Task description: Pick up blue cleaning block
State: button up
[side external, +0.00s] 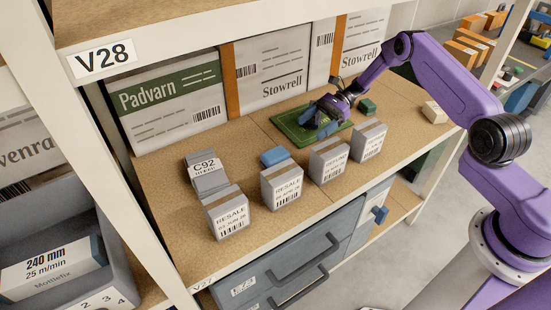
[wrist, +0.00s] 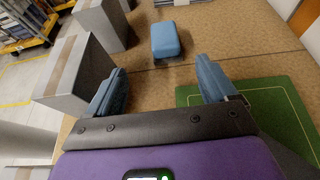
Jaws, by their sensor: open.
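The blue cleaning block (side external: 274,156) lies on the shelf board behind one of the grey RESALE boxes, which hides part of its near side. In the wrist view the blue block (wrist: 167,40) lies flat beyond my fingertips, roughly in line with the gap between them, with nothing touching it. My gripper (side external: 320,122) is over the green mat, to the right of the block in the side view. Its two blue fingers (wrist: 161,82) are spread apart with nothing between them.
Several grey RESALE boxes (side external: 329,160) stand along the shelf's front edge. A C92 box (side external: 207,170) is at left. The green mat (side external: 286,124) lies under my gripper, with a small green block (side external: 367,106) beside it. Large cartons (side external: 273,68) line the back. Bare board separates mat and block.

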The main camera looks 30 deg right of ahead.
send_near(277, 153)
jog(key=x, duration=0.5)
jog(key=shift+s+f, duration=0.2)
jog(key=shift+s, duration=0.1)
jog(key=shift+w+x, duration=0.2)
jog(key=shift+x, duration=1.15)
jog(key=shift+w+x, duration=0.15)
jog(key=shift+x, duration=1.2)
jog(key=shift+r, duration=0.15)
jog(key=c, duration=1.1)
